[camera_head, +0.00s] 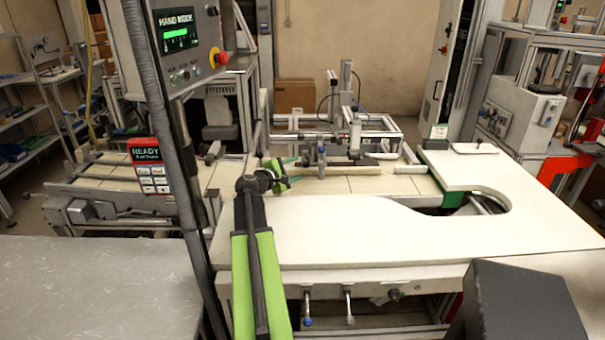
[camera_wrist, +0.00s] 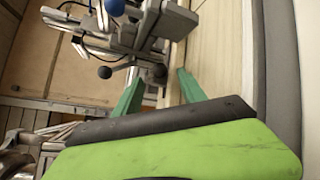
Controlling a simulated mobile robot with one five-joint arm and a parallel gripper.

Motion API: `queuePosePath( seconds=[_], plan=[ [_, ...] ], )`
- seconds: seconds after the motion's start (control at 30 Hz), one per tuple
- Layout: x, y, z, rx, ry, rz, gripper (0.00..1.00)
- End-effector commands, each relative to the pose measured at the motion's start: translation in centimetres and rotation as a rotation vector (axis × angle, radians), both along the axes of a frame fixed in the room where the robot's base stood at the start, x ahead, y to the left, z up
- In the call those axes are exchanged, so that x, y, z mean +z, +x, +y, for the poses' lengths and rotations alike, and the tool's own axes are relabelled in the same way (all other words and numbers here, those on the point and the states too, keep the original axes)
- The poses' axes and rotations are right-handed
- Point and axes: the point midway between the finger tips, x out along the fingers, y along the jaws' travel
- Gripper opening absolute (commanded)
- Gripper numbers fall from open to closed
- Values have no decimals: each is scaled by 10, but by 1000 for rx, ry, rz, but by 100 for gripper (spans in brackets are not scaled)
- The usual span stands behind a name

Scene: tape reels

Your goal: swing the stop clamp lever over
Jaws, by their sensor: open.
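A small metal clamp fitting with a blue tip (camera_head: 322,148) stands upright on the machine bed, just right of my gripper; I take it for the stop clamp and its lever. In the wrist view a blue ball knob (camera_wrist: 115,8) shows at the top, and black ball knobs (camera_wrist: 104,72) sit on thin rods below it. Which one ends the lever I cannot tell for sure. My gripper (camera_head: 295,169) is low over the bed, its green fingers apart and empty. In the wrist view the fingers (camera_wrist: 160,89) point toward the clamp parts, with a gap between.
A metal frame (camera_head: 385,130) stands behind the clamp. A pale bar (camera_head: 368,171) lies along the bed close to my gripper. The white worktop (camera_head: 370,235) in front is clear. A control panel (camera_head: 185,42) and a red "READY" sign (camera_head: 150,165) stand at left.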

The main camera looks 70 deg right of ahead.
Motion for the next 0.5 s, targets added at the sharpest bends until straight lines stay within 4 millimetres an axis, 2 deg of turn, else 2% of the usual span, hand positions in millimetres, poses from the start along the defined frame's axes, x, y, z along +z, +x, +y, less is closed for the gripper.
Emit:
queuePosePath(
  seconds=[0.03,0.2,0.33,0.5],
  plan=[
    [-5,-3,-14,-4,0,0,48],
    [-11,-11,-42,-2,1,0,48],
    [-13,-15,-53,-1,0,0,48],
    [-12,-17,-55,-1,0,0,48]
  ],
)
